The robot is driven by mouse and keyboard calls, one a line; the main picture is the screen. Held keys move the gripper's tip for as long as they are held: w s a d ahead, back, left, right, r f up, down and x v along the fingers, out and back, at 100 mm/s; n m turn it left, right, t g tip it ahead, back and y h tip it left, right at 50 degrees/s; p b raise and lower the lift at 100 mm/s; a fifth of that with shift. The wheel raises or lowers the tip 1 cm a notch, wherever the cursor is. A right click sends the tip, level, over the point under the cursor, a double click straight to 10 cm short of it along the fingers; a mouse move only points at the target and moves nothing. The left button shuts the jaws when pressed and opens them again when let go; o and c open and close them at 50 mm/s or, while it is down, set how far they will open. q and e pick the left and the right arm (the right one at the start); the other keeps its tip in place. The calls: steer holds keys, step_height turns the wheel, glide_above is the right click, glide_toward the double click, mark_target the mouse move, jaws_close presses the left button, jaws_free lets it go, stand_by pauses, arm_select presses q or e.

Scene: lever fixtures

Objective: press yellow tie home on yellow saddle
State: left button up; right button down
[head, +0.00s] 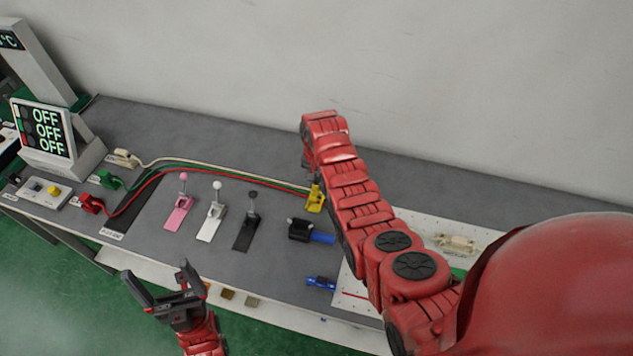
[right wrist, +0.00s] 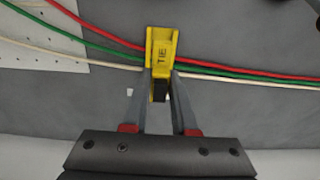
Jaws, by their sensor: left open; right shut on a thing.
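The yellow tie (right wrist: 164,56), marked TIE, is in the right wrist view, with a black part at its near end. It lies within or against the yellow saddle (right wrist: 150,38), whose side wall shows on the left. Whether it is fully seated I cannot tell. Red, green and white cables run in from both sides at this spot. My right gripper (right wrist: 160,82) has its fingers on both sides of the tie's near end. In the head view the yellow parts (head: 316,198) are partly hidden by my right arm. My left gripper (head: 170,287) is open and empty before the bench's front edge.
Pink (head: 180,204), white (head: 213,213) and black (head: 248,222) levers stand left of the saddle. A black and blue fixture (head: 304,230) and a blue piece (head: 321,284) lie nearer the front. A white board (head: 420,226) is partly behind my right arm.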

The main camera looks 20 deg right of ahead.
stand_by(0.3)
steer(key=shift+f, duration=0.15)
steer(key=shift+f+b, duration=0.65)
steer(key=shift+b, duration=0.15)
steer(key=shift+f, duration=0.15)
steer(key=shift+f+b, duration=0.6)
stand_by(0.4)
steer(key=shift+f+b, duration=0.45)
steer(key=shift+f, duration=0.15)
